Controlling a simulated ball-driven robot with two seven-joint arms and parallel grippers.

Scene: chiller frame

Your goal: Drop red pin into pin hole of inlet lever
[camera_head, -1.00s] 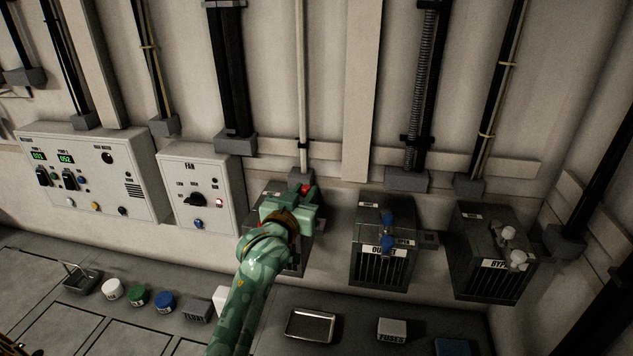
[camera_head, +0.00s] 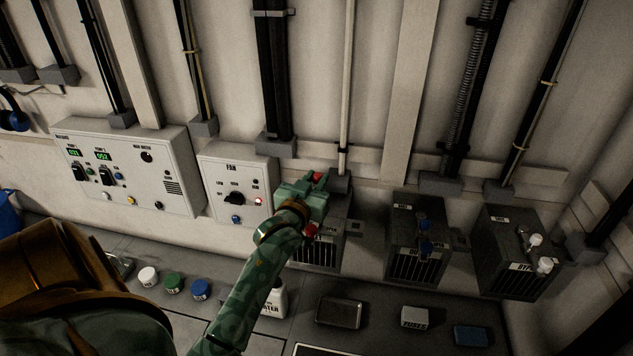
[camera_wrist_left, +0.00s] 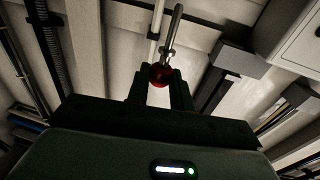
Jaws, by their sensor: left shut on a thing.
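My left gripper (camera_head: 314,184) is shut on the red pin (camera_head: 318,177), which shows as a small red spot between the fingers. In the left wrist view the pin (camera_wrist_left: 160,75) has a round red head between the two fingertips (camera_wrist_left: 160,88), and its metal shaft points away from the gripper. The leftmost dark box (camera_head: 326,252), seemingly the inlet one, stands just right of and below the gripper. A red part (camera_head: 312,229), likely of its lever, shows beside my wrist. The pin hole is hidden behind my gripper and arm. My right gripper is not in view.
The outlet box (camera_head: 415,262) with blue knobs and the bypass box (camera_head: 513,282) with white knobs stand to the right. The fan panel (camera_head: 222,180) is close on the left. Caps, a tray (camera_head: 340,312) and a fuses box (camera_head: 415,318) lie on the bench below.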

